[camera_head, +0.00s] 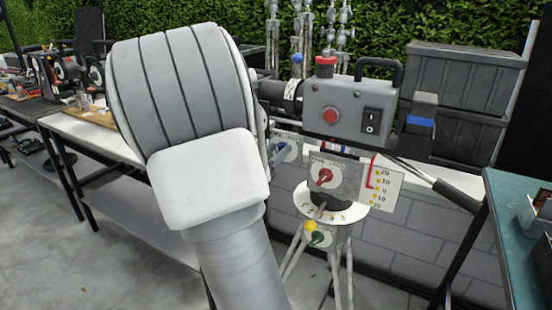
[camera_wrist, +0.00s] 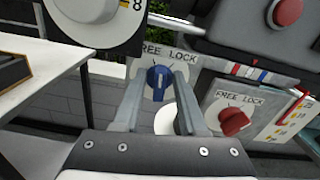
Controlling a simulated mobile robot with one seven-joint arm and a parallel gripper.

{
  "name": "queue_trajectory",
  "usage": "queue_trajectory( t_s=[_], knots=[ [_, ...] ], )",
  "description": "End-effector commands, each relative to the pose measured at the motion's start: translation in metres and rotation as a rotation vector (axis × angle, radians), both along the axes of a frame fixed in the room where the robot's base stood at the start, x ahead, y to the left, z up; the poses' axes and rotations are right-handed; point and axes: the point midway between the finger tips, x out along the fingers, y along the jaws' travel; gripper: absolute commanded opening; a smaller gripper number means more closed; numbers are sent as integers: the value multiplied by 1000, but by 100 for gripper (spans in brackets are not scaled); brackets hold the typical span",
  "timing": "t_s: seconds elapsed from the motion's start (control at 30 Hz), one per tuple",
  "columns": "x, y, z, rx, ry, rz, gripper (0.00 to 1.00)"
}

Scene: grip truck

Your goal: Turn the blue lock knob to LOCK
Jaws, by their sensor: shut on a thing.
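The blue lock knob (camera_wrist: 157,82) sits on a white plate lettered FREE and LOCK (camera_wrist: 165,52) in the wrist view. Its handle stands about upright in that picture, below the lettering, with a short pale mark on its face. My gripper (camera_wrist: 158,78) is shut on the blue knob, one finger on each side. In the head view the same plate (camera_head: 291,146) shows just right of my arm. My arm covers part of that area, so the grip is not clear there.
A red knob (camera_wrist: 235,121) on a similar FREE LOCK plate is close to the right of my fingers. Above are a grey control box (camera_head: 350,108) with red buttons and a switch. A white table (camera_wrist: 40,85) stands left.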

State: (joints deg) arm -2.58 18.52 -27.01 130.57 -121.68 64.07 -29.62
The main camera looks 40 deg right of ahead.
Motion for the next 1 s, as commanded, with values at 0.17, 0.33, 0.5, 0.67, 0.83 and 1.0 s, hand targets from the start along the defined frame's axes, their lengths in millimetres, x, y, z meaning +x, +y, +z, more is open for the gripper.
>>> queue_trajectory(
  t_s=[0.17,0.33,0.5,0.67,0.83,1.0],
  knots=[
    [-2,-1,-5,46,-167,-1,0],
    [-3,-1,-6,90,-314,1,0],
    [-4,-1,-5,126,-442,0,0],
    [-4,-1,-5,153,-532,0,0],
    [-5,-1,-4,173,-597,1,0],
    [-4,-1,-2,182,-630,1,0]
  ],
)
